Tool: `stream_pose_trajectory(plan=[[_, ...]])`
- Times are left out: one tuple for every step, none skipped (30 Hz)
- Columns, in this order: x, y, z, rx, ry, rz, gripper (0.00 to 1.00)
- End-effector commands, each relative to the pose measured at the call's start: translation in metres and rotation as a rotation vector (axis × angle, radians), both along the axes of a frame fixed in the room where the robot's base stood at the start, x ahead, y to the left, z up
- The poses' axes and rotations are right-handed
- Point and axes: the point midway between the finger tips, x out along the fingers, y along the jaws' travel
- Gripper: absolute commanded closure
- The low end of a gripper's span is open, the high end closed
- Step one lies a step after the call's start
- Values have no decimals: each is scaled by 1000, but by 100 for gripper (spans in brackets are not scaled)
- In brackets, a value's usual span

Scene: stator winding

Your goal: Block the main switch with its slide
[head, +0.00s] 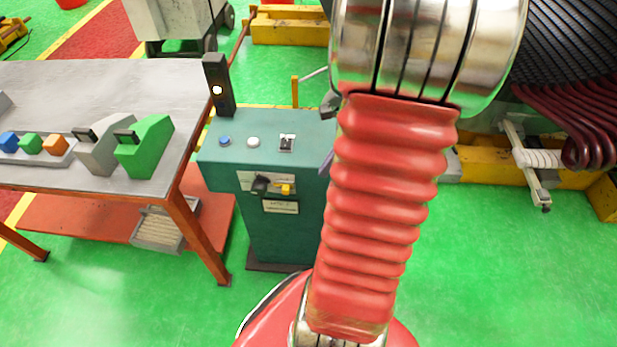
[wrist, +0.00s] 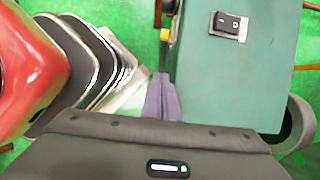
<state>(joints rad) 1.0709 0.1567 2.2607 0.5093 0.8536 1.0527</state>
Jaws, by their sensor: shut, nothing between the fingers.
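The teal control cabinet (head: 227,150) stands left of my arm. On its front plate, a black switch handle (head: 260,185) sits left of a small yellow slide (head: 285,189); they look close together, and I cannot tell whether they touch. My gripper (wrist: 161,97) is shut and empty, its purple fingers together beside the cabinet's edge in the wrist view. In the head view my arm hides most of it; only a purple sliver shows at the cabinet's right side. The cabinet front with the handle and slide is not clear in the wrist view.
The cabinet top has a blue button (head: 224,141), a white button (head: 253,142) and a rocker switch (head: 287,143), also in the wrist view (wrist: 229,25). A dark post (head: 218,88) rises behind. A workbench (head: 70,90) with coloured blocks stands left.

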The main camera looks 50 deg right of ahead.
Motion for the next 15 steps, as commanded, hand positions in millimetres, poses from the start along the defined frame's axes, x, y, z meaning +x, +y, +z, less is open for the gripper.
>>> stream_pose_trajectory(plan=[[1, 1, -3, 1, 1, 1, 100], [2, 2, -6, 2, 0, 1, 100], [3, 3, -9, 2, 0, 1, 100], [4, 4, -12, 3, 1, 1, 100], [5, 5, -16, 3, 2, 2, 100], [6, 6, -21, 3, 3, 3, 100], [7, 7, -25, 3, 3, 3, 100], [9, 8, -28, 3, 1, 2, 100], [10, 9, -34, 4, 1, 1, 100], [11, 10, -38, 4, 2, 2, 100], [13, 11, -41, 3, 2, 2, 100], [14, 13, -46, 3, 2, 2, 100], [16, 13, -50, 4, 2, 4, 100], [17, 14, -54, 3, 2, 2, 100], [18, 15, -58, 3, 1, 2, 100]])
